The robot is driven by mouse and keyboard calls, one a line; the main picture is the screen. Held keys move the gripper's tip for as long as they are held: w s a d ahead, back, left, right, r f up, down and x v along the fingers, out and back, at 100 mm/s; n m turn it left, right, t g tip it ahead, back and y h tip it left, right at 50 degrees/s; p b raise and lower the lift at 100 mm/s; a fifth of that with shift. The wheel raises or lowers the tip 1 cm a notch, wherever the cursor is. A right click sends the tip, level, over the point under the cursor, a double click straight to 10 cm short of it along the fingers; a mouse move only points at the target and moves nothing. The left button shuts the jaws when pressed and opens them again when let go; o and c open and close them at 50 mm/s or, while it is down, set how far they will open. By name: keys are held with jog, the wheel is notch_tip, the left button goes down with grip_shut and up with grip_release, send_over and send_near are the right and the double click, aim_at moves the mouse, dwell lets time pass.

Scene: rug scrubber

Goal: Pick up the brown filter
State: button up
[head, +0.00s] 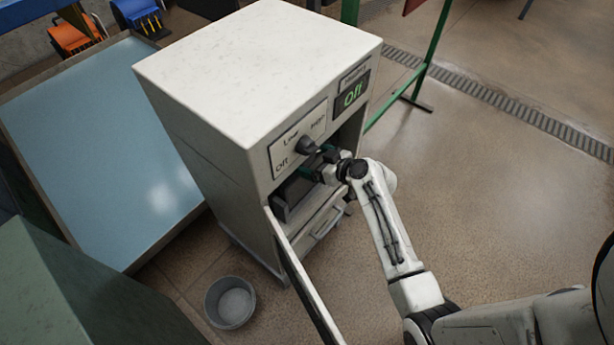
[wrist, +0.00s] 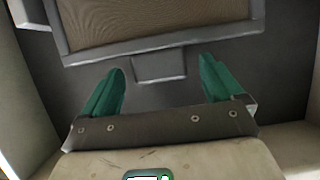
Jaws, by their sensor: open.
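The brown filter (wrist: 150,22) shows in the wrist view as a brown ribbed panel in a grey frame, with a small grey tab (wrist: 159,68) on its near edge. My gripper (wrist: 162,78) is open, with its green fingers apart on either side of the tab. I see nothing between the fingers except the tab just beyond them. In the head view my gripper (head: 318,170) reaches into the open front of the white cabinet (head: 255,65). There the dark grey filter housing (head: 290,196) shows beside it, and my arm hides part of the opening.
The cabinet door (head: 303,285) stands open at the front. A drawer (head: 322,228) is below. A grey bucket (head: 230,302) stands on the floor.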

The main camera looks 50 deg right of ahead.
jog(key=shift+c, duration=0.2)
jog(key=c, duration=1.5)
